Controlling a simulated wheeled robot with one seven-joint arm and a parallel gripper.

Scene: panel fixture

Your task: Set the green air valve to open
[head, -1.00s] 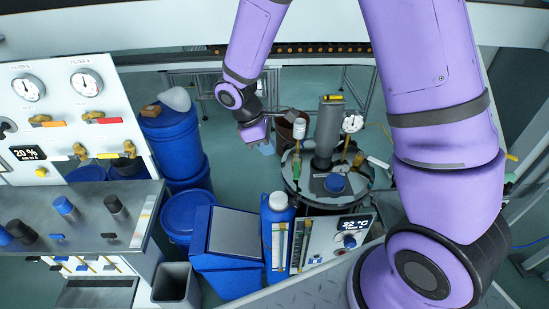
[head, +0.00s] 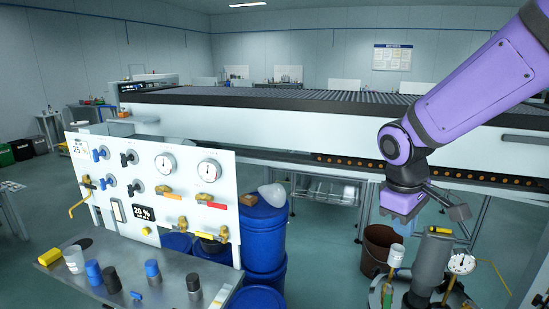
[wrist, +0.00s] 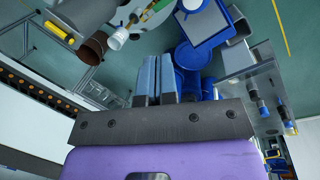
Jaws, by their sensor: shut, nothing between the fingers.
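My gripper (wrist: 156,62) is shut and empty, its two blue-grey fingers side by side in the wrist view. In the head view my purple wrist (head: 403,203) hangs at the right, well away from the panel, and the fingers are hard to make out. The white valve panel (head: 250,222) stands at the left with yellow, orange and red valve handles and blue and black knobs. I cannot pick out a green valve handle on it. A small green part (head: 387,296) shows below a white cup-like piece by the tank at the lower right; I cannot tell whether it is a valve.
A grey shelf with several knobs (head: 193,282) juts out below the panel. Blue drums (head: 264,235) stand right of the panel. A brown bucket (head: 380,245) and a pressure gauge (head: 461,262) are near my wrist. A long conveyor (head: 300,125) runs behind.

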